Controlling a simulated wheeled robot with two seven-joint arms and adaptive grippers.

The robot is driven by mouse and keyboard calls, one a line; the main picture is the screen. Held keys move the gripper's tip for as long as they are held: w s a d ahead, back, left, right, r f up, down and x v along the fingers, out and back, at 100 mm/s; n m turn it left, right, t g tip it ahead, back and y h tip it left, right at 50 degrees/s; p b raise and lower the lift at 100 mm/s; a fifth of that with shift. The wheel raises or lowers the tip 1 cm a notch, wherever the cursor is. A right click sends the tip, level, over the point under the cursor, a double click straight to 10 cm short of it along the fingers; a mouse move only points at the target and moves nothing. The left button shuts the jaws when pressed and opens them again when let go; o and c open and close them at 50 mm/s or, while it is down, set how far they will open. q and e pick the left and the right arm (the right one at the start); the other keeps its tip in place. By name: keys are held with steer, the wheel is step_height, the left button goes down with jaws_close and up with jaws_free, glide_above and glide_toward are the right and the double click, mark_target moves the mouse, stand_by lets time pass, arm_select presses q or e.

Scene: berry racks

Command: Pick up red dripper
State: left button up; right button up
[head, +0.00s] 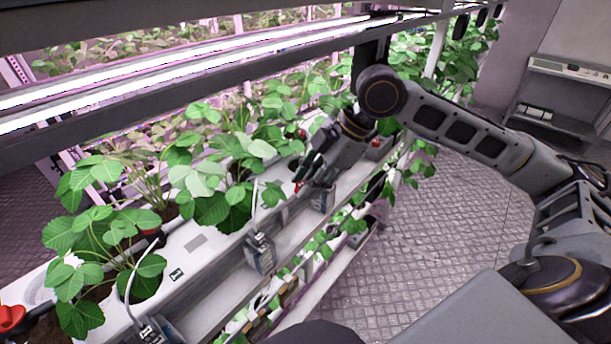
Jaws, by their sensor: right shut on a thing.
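My right gripper (304,176) reaches down over the front edge of the white planting trough (198,240), near the middle of the view. It is shut on a red dripper (297,187), of which only a small red bit shows at the fingertips. The rest of it is hidden by the fingers. Another red dripper (12,317) is at the lower left edge, at the trough's end. A further red piece (152,232) shows partly under leaves on the trough. My left gripper is not in view.
Leafy strawberry plants (90,225) grow along the trough. Grey boxes with cables (259,252) hang on its front. The patterned floor (440,230) at right is clear; a grey shelf (565,95) stands behind.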

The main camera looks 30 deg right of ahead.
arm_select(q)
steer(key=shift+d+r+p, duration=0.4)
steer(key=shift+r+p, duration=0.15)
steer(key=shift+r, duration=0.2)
arm_select(e)
steer(key=shift+s+d+r+g+h, duration=0.2)
steer(key=shift+s+g, duration=0.25)
steer(key=shift+g, duration=0.05)
steer(key=shift+s+d+r+g+h, duration=0.15)
steer(key=shift+s+r+g+h, duration=0.05)
steer(key=shift+s+g, duration=0.25)
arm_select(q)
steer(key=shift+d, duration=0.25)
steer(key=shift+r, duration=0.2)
arm_select(e)
steer(key=shift+r, duration=0.15)
